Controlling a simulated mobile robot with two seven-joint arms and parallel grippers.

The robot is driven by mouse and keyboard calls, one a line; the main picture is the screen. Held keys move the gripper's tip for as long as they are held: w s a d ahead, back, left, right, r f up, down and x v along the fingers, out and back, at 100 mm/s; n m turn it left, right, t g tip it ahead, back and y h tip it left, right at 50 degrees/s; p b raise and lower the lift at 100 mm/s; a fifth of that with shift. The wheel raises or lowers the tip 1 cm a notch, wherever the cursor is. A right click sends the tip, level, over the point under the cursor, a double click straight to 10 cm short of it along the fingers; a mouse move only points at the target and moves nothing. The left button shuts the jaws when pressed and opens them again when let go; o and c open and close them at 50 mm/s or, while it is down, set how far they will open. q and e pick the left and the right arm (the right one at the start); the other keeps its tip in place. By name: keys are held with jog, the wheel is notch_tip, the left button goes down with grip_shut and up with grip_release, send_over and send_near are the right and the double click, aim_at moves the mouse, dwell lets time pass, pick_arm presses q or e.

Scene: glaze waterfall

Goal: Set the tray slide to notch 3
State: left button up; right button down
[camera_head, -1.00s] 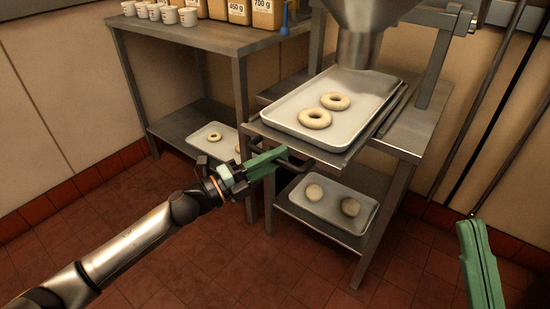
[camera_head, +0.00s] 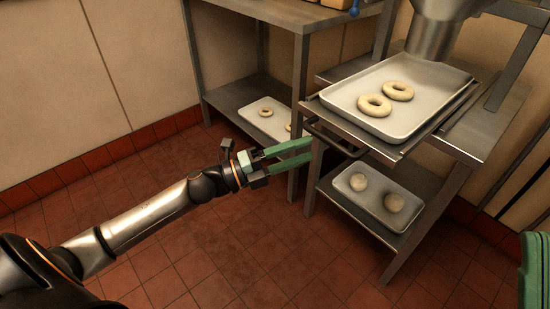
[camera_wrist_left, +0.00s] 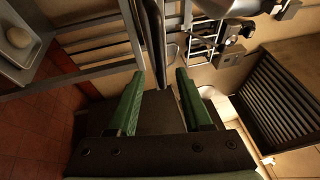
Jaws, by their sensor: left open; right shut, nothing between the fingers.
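The tray slide (camera_head: 345,124) is a flat metal plate under a pale tray (camera_head: 432,112) bearing two dough rings (camera_head: 375,106). A dark bar handle (camera_head: 338,145) sticks out from its front edge. My left gripper (camera_head: 310,150) is open and empty, with its green fingertips close to the handle's left end. In the left wrist view a dark bar (camera_wrist_left: 158,45) runs up from between the open fingers (camera_wrist_left: 160,75); I cannot tell whether they touch it. My right gripper (camera_head: 536,270) is shut and cut off at the right edge. No notch marks are readable.
A metal funnel (camera_head: 436,38) hangs over the tray. A lower shelf holds a tray (camera_head: 348,190) with two dough balls. A side table (camera_head: 280,14) stands behind, with another tray (camera_head: 252,108) on its shelf. The tiled floor (camera_head: 220,265) in front is clear.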

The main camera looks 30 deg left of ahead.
pick_arm(q)
jog(key=shift+v, duration=2.85)
jog(key=shift+d, duration=0.15)
